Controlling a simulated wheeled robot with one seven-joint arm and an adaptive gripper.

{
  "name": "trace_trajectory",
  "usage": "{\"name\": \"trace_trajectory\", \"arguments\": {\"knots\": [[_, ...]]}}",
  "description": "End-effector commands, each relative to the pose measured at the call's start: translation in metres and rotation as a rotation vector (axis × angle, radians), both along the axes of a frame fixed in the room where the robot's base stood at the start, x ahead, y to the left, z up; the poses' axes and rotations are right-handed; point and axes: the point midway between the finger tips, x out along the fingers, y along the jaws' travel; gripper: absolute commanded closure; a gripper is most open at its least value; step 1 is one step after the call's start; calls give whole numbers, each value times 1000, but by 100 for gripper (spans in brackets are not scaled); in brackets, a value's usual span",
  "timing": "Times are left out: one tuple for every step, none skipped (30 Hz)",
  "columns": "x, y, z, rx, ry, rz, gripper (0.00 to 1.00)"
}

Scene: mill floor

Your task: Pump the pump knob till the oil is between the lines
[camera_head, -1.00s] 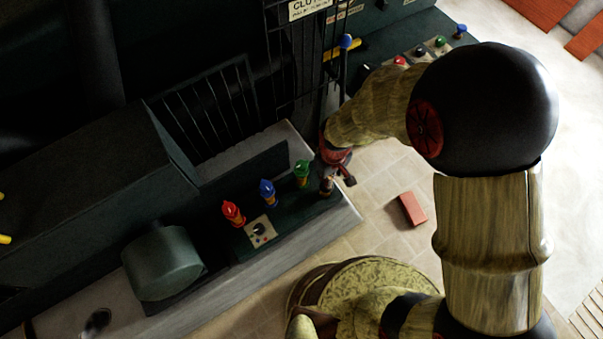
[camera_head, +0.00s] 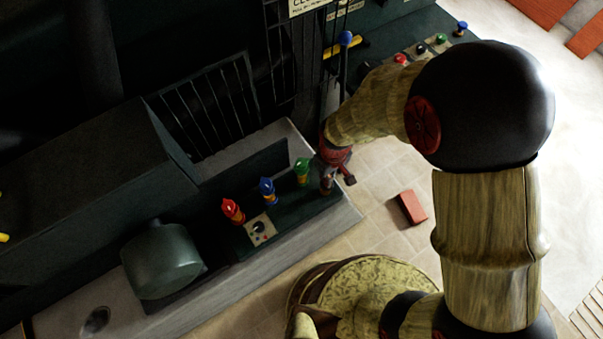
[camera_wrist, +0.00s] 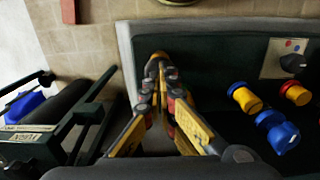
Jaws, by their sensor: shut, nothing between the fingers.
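My gripper (camera_head: 327,188) is at the right end of a dark green panel (camera_head: 285,212), just right of the green knob. In the wrist view my gripper (camera_wrist: 157,62) is shut and empty, its fingertips together near the panel's corner. Red (camera_wrist: 296,92) and blue knobs (camera_wrist: 283,136) also show in the wrist view. I cannot tell which knob is the pump knob. No oil level or lines can be made out.
A small plate with a black dial (camera_head: 259,229) lies in front of the knobs. A dark drum (camera_head: 163,262) stands at left. A blue-topped lever (camera_head: 346,40) rises behind my gripper. A red block (camera_head: 411,207) lies on the tiled floor.

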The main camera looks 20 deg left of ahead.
Motion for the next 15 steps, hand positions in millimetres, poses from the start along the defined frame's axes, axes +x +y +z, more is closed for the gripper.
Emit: {"name": "trace_trajectory", "arguments": {"knots": [[0,0,-3,0,0,0,100],[0,0,-4,0,0,0,100],[0,0,-6,0,0,0,100],[0,0,-7,0,0,0,100],[0,0,-8,0,0,0,100],[0,0,-9,0,0,0,100],[0,0,-10,0,0,0,100],[0,0,-11,0,0,0,100],[0,0,-13,0,0,0,100],[0,0,-14,0,0,0,100],[0,0,-15,0,0,0,100],[0,0,-16,0,0,0,100],[0,0,-18,0,0,0,100],[0,0,-19,0,0,0,100],[0,0,-20,0,0,0,100]]}}
